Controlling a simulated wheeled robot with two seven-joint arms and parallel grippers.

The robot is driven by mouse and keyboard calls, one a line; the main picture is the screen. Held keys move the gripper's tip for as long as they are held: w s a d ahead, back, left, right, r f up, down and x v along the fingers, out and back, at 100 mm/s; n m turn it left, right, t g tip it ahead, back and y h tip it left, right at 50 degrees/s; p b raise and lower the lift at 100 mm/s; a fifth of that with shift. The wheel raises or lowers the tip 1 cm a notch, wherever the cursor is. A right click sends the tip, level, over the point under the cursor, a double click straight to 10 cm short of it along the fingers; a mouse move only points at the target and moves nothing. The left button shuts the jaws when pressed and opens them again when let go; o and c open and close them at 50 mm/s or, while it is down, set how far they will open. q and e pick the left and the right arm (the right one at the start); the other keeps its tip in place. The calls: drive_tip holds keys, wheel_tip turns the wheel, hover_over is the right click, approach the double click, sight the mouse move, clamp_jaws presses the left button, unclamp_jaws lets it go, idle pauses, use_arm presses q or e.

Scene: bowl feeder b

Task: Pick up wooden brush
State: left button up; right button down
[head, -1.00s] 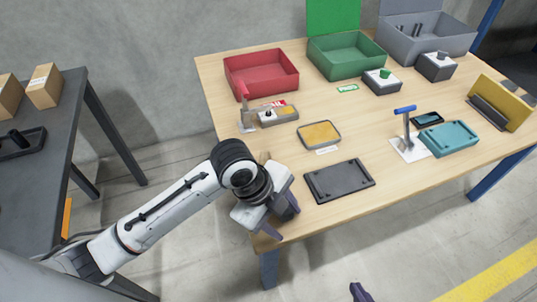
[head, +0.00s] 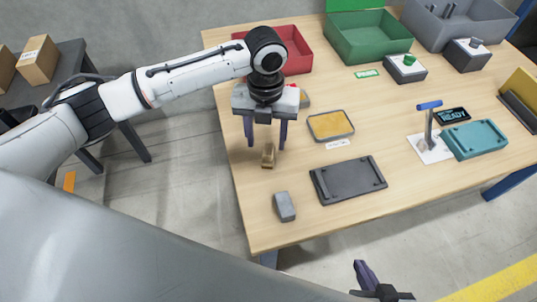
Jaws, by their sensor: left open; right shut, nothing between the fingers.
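The wooden brush (head: 268,159) is a small tan block standing on the wooden table near its left edge. My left gripper (head: 267,143) points down over it with its dark purple fingers open. One finger is to the left of the brush and one to the right, and the fingertips appear just above or around its top. I cannot tell whether they touch it. My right gripper (head: 367,278) shows only in part at the bottom edge, shut and empty, off the table's front edge.
A grey block (head: 285,206) lies in front of the brush. A dark tray (head: 348,181) and a yellow-topped pad (head: 331,124) are to the right. Red (head: 295,49) and green (head: 368,36) bins stand behind. A teal case (head: 474,139) is farther right.

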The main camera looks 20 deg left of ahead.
sight(268, 149)
use_arm(q)
drive_tip(key=f, duration=0.3)
drive_tip(key=f+b, duration=0.1)
drive_tip(key=f, duration=0.1)
drive_tip(key=shift+d+f, duration=0.15)
drive_tip(key=shift+d, duration=0.1)
use_arm(e)
drive_tip(key=shift+w+f, duration=0.25)
use_arm(q)
clamp_jaws()
use_arm(e)
drive_tip(key=shift+r, duration=0.1)
use_arm(q)
wheel_tip(268, 149, up, 10)
drive_tip(key=shift+f+p, duration=0.2)
drive_tip(key=shift+p, duration=0.7)
drive_tip(key=shift+r, duration=0.3)
use_arm(e)
drive_tip(key=shift+w+r, duration=0.2)
drive_tip(key=shift+r, duration=0.5)
